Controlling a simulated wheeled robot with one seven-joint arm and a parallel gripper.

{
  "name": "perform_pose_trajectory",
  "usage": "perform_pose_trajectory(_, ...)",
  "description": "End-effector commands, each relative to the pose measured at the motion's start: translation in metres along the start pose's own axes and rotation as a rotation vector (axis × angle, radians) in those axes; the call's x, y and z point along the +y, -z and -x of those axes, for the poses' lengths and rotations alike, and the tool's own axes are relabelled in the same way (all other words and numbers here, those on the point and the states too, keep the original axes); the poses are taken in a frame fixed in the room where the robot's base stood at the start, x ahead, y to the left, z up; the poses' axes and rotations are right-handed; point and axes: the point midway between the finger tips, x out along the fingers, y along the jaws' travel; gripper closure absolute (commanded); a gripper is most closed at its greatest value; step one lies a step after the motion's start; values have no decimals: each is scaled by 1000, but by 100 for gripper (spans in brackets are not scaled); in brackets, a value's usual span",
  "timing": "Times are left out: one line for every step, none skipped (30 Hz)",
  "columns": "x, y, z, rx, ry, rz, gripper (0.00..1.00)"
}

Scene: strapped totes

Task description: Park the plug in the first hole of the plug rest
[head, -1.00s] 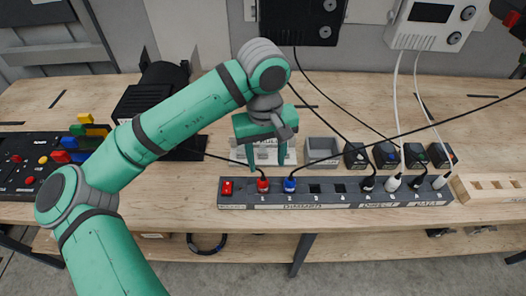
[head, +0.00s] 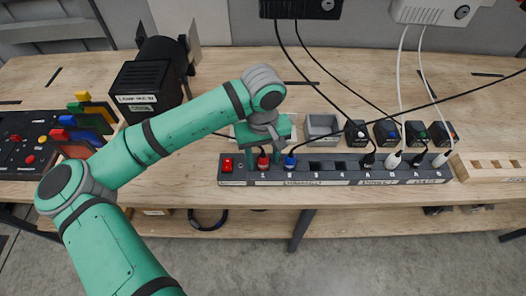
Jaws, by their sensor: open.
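The power strip (head: 330,182) lies along the table's front with a red switch (head: 227,165) at its left end. A red plug (head: 263,161) stands in socket 1 and a blue plug (head: 290,161) in socket 2. Sockets 3 and 4 are empty. Black and white plugs fill the sockets to the right. My gripper (head: 263,156) is open and low over socket 1, its fingers on either side of the red plug. I cannot tell whether they touch it. The wooden plug rest (head: 490,176), with several holes, is at the right edge and looks empty.
A black box (head: 146,90) and a panel with coloured levers (head: 50,140) are at left. Cables (head: 330,85) cross above the strip.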

Motion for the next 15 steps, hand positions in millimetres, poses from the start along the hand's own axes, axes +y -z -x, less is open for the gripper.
perform_pose_trajectory(0, 0, -1, 0, 0, -1, 52)
perform_pose_trajectory(1, 0, -2, 0, 0, -1, 52)
perform_pose_trajectory(1, 0, -2, 0, 0, -1, 52)
perform_pose_trajectory(1, 0, -2, 0, 0, -1, 52)
perform_pose_trajectory(1, 0, -2, 1, 0, -1, 52)
perform_pose_trajectory(1, 0, -2, 1, 0, -1, 52)
perform_pose_trajectory(1, 0, -2, 1, 0, -1, 52)
perform_pose_trajectory(1, 0, -2, 1, 0, -1, 52)
perform_pose_trajectory(1, 0, -2, 1, 0, -1, 55)
perform_pose_trajectory(1, 0, -2, 1, 0, -1, 62)
perform_pose_trajectory(1, 0, -2, 1, 0, -1, 69)
perform_pose_trajectory(1, 0, -2, 1, 0, -1, 79)
perform_pose_trajectory(1, 0, -2, 1, 0, -1, 86)
perform_pose_trajectory(1, 0, -2, 1, 0, -1, 93)
perform_pose_trajectory(1, 0, -2, 1, 0, -1, 98)
